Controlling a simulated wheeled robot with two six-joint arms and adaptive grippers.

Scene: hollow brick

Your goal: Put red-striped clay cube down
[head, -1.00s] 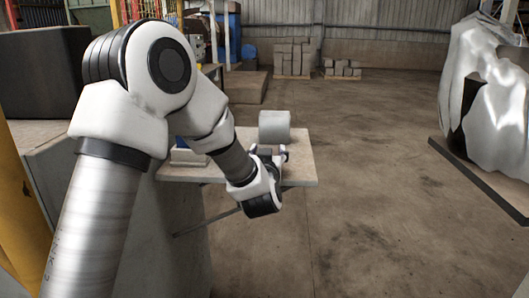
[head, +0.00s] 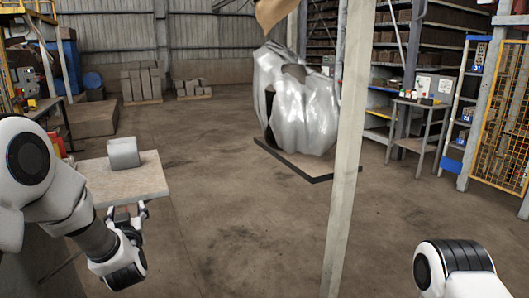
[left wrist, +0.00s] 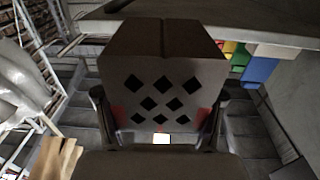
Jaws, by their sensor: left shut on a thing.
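The clay cube (left wrist: 163,60) fills the middle of the left wrist view. It is grey-brown, with several dark diamond-shaped holes in the facing side and faint red marks near its lower left and right edges. My left gripper (head: 126,209) is shut on it, with one dark finger at each side in the left wrist view. In the head view this gripper is by the near edge of a small table (head: 150,184); the cube is hard to make out there. My right gripper is not in view; part of my right arm shows at the lower right.
A grey rounded block (head: 124,153) stands on the small table, beyond my left gripper. A pale post (head: 349,150) rises right of centre. A silver-wrapped load (head: 300,105) stands on a dark base behind it. Open floor (head: 225,200) lies between table and post.

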